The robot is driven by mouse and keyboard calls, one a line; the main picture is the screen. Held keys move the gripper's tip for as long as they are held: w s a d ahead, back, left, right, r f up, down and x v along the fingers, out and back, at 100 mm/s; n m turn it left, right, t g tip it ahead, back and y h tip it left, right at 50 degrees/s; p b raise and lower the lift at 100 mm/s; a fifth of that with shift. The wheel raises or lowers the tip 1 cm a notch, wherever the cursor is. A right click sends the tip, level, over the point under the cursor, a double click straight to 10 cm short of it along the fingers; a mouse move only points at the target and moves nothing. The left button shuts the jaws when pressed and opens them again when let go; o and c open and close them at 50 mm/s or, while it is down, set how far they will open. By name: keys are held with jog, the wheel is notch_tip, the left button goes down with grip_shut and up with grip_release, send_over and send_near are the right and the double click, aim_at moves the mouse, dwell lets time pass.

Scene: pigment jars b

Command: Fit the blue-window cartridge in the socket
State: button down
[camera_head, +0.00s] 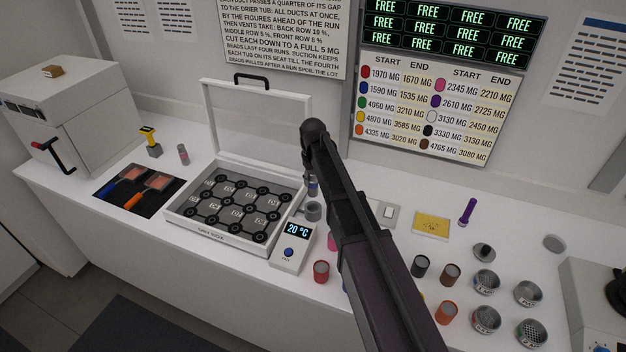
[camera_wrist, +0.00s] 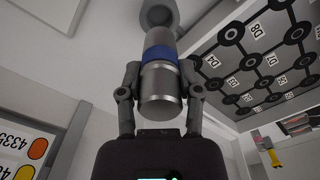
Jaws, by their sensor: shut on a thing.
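The blue-window cartridge (camera_wrist: 160,88) is a grey metal cylinder with a blue band. My gripper (camera_wrist: 160,70) is shut on it, one finger on each side, in the wrist view. In the head view the cartridge (camera_head: 312,187) is small and upright, partly behind my arm, which hides most of the gripper. The socket (camera_head: 313,211) is a grey round holder at the right side of the open drier tub, directly below the cartridge. In the wrist view a grey round part, seemingly the socket (camera_wrist: 158,13), lies past the cartridge's far end. I cannot tell whether they touch.
The open tub (camera_head: 178,232) holds a dark grid of rings. Several jars and tins, including a red jar (camera_head: 321,271), stand to the right.

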aim_at(313, 190)
jog(key=shift+f+b, duration=2.35)
jog(key=shift+f, duration=0.2)
jog(key=shift+d+f+b, duration=0.1)
jog(key=shift+f+b, duration=2.1)
dwell(0.7)
jog(key=shift+c, duration=1)
grip_release()
jog(key=shift+r, duration=0.1)
notch_tip(313, 190, up, 10)
jog(key=p, duration=1)
